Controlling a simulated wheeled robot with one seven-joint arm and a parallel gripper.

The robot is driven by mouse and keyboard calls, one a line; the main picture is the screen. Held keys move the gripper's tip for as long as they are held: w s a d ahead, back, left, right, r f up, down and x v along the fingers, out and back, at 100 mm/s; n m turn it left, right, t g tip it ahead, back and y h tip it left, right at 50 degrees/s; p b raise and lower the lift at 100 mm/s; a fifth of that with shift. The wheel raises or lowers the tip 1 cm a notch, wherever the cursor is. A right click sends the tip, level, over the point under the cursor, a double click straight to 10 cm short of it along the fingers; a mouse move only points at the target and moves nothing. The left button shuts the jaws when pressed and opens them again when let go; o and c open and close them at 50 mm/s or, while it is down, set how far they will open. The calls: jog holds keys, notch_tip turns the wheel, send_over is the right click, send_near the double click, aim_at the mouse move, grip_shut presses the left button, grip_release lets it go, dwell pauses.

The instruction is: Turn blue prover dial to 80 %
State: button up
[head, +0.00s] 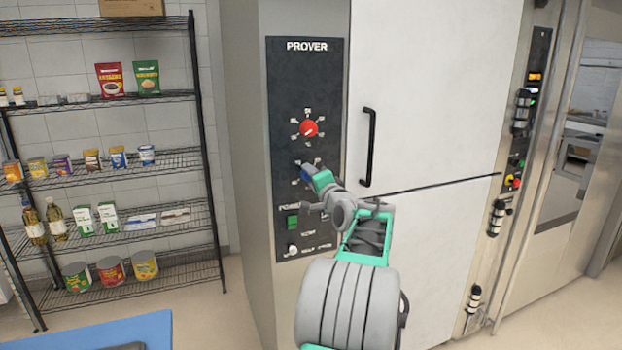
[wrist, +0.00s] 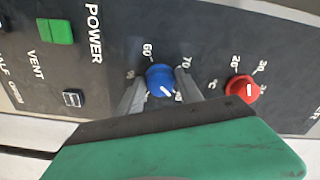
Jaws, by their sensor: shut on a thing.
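The blue prover dial (wrist: 161,80) sits on the dark prover panel (head: 306,85), below the red dial. In the wrist view its white pointer mark is toward the lower right of the knob, near a partly hidden label. The labels 60 and 70 show beside it. My gripper (wrist: 160,93) is shut on the blue dial, with one finger on each side. In the head view my gripper (head: 312,176) reaches the panel and mostly covers the blue dial, so its scale cannot be read there.
The red dial (head: 309,128) is just above. A black door handle (head: 369,147) stands out to the right. A wire shelf (head: 100,97) with groceries is at left.

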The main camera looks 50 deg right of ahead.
jog(key=shift+r, duration=0.1)
jog(key=o, duration=1.2)
jog(key=b+v, duration=0.2)
jog(key=v, duration=0.5)
jog(key=shift+s+a, duration=0.2)
jog(key=shift+s, duration=0.15)
